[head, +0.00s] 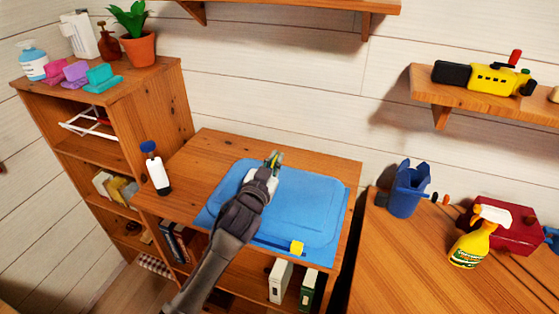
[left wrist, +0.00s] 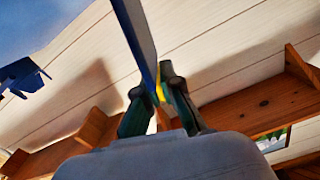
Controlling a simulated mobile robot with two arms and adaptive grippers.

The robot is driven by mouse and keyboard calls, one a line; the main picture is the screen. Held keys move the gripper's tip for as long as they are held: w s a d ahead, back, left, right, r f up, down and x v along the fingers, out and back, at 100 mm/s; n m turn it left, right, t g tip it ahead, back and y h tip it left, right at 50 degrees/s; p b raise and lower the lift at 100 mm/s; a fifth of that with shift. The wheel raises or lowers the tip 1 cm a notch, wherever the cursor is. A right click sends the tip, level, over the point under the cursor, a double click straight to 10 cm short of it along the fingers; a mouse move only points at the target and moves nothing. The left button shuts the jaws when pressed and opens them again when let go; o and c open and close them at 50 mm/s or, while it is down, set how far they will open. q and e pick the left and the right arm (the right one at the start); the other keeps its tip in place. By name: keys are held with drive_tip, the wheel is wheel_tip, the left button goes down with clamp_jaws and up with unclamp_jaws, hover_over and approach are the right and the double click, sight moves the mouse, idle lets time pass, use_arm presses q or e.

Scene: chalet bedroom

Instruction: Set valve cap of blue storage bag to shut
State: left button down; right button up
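The blue storage bag (head: 310,205) lies flat on top of the low wooden cabinet. A small yellow piece (head: 297,247) sits on its near edge; I cannot tell whether this is the valve cap. My left gripper (head: 273,158) is at the bag's far edge, its arm crossing over the bag. In the left wrist view, the fingers (left wrist: 154,95) stand on either side of a narrow blue edge (left wrist: 142,40) and a yellow bit (left wrist: 161,84). I cannot tell whether they grip it. My arm and gripper hide part of the bag. My right gripper is not in view.
A white bottle with a blue top (head: 155,168) stands left of the bag. The shelf unit (head: 150,100) rises at the left. At the right, a table (head: 385,255) holds a blue container (head: 408,188), a yellow spray bottle (head: 478,240) and a red box (head: 510,225).

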use_arm(q)
drive_tip(key=shift+w+a+r+n+p, duration=0.1)
drive_tip(key=shift+w+a+n+p, duration=0.1)
drive_tip(key=shift+a+n, duration=0.35)
drive_tip(key=shift+w+a+n+p, duration=0.1)
drive_tip(key=shift+a+n+p, duration=0.15)
drive_tip(key=shift+n, duration=0.4)
drive_tip(key=shift+w+a+f+n, duration=0.15)
drive_tip(key=shift+a+n, duration=0.35)
drive_tip(key=shift+n, duration=0.1)
drive_tip(key=shift+w+a+f+n, duration=0.1)
drive_tip(key=shift+a+n, duration=0.35)
drive_tip(key=shift+n, duration=0.15)
